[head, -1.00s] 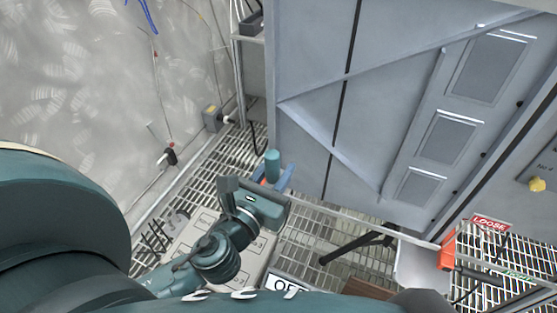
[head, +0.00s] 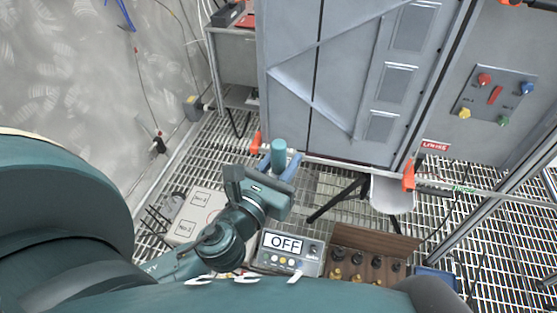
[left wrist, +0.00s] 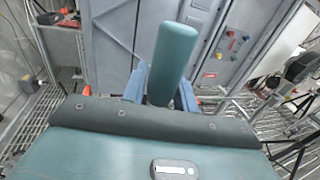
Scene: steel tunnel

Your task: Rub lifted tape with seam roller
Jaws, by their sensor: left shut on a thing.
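My left gripper (head: 278,167) has blue fingers shut on a teal cylinder (head: 278,153), which looks like the handle of the seam roller. In the left wrist view the teal cylinder (left wrist: 172,62) stands up between the blue fingers (left wrist: 160,88), tilted a little to the right. Its roller end cannot be made out. The gripper is held in front of the lower part of the grey cabinet (head: 345,90). A red-and-white label (head: 435,147), seemingly reading LOOSE, is low on the cabinet's right part. I cannot pick out the lifted tape for sure. My right gripper is not in view.
A rail with orange brackets (head: 408,176) runs along the cabinet's foot. On the grating floor are an OFF box (head: 285,250), a brown case with several knobbed items (head: 375,240) and a pale numbered panel (head: 195,215). A button panel (head: 495,95) is at right.

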